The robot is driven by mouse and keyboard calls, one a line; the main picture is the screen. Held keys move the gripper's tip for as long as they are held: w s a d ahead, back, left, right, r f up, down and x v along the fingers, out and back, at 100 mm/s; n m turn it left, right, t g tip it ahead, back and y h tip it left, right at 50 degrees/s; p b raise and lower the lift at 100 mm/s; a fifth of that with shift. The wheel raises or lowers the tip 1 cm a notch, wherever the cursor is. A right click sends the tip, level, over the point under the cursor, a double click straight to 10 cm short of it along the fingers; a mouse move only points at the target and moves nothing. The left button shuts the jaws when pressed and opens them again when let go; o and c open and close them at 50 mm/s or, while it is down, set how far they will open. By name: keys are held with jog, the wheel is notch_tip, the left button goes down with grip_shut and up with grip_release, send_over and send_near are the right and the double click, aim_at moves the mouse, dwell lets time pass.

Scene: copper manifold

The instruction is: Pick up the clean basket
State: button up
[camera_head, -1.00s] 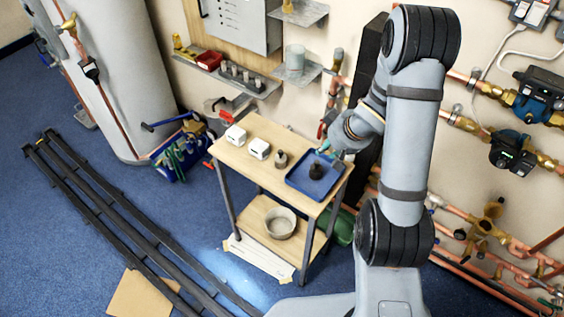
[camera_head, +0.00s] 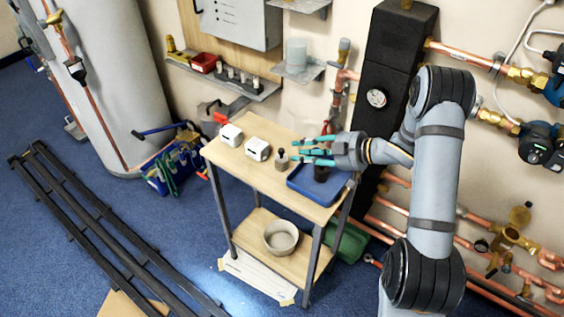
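A small grey-brown cylindrical piece (camera_head: 281,159) stands upright on the wooden top of the trolley (camera_head: 240,166). A darker piece (camera_head: 321,173) stands in the blue tray (camera_head: 300,186) at the right end of that top, partly hidden by my gripper. Both are too small to tell surely which is the clean basket. My gripper (camera_head: 303,152) points left with its teal fingers spread apart and nothing seen between them. It is above the tray's left part, with the fingertips a little right of the grey-brown piece and apparently apart from it.
Wall shelves (camera_head: 225,78) hold several fittings behind. A black column with a gauge (camera_head: 376,98) and copper pipes stand right.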

aim_at(287, 160)
jog(key=p+x, duration=0.1)
jog(key=x, duration=0.4)
jog(key=shift+s+a, duration=0.1)
jog(key=shift+a, duration=0.15)
jog(key=c, duration=0.4)
grip_shut()
